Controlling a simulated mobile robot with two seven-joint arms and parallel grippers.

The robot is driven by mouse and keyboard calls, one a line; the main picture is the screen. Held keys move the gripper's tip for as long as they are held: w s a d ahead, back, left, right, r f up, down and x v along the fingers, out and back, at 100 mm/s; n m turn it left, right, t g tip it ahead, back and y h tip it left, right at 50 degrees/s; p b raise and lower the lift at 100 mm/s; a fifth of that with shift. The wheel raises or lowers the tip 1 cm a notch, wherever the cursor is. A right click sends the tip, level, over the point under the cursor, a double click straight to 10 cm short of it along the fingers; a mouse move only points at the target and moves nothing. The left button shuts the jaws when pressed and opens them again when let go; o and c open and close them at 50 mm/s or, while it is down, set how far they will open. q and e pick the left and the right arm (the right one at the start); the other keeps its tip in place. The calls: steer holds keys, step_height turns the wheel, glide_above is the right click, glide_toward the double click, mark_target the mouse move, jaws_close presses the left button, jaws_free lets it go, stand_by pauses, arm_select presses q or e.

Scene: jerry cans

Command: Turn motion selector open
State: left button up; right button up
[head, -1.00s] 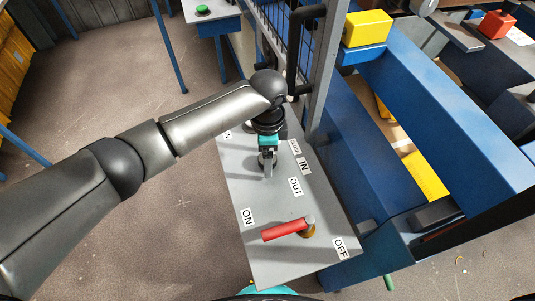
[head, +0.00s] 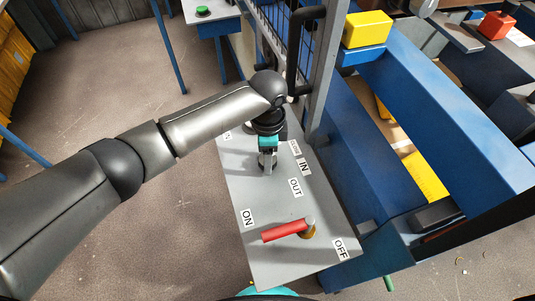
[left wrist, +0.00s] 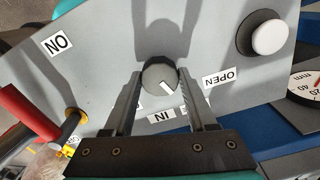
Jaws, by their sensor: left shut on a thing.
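The motion selector is a round dark grey knob (left wrist: 158,77) with a white pointer mark, on the grey control panel (head: 262,210). In the left wrist view the mark points down and slightly right, near the IN label (left wrist: 161,116). The OPEN label (left wrist: 221,77) lies right of the knob. My left gripper (left wrist: 158,72) is shut on the knob, one finger on each side. In the head view my left gripper (head: 267,163) points down at the panel and largely hides the knob. My right gripper is not in view.
A red lever handle (head: 285,231) sits at the panel's near end between the ON and OFF labels. A white push button (left wrist: 270,38) stands beyond the OPEN label. A metal fence post (head: 322,75) and blue machine frame (head: 450,120) stand close on the right.

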arm_select(q)
steer(key=shift+r+n+p, duration=0.15)
steer(key=shift+n+p, duration=0.25)
steer(key=shift+p, duration=0.45)
steer(key=n+p, duration=0.3)
steer(key=p, duration=0.1)
steer(key=shift+d+n+p, duration=0.1)
steer(key=shift+n+p, duration=0.2)
steer(key=shift+p, duration=0.1)
steer(key=shift+n+p, duration=1.35)
steer(key=shift+n, duration=0.45)
steer(key=o, duration=1.4)
step_height(320, 180, up, 15)
steer(key=shift+p, duration=1.15)
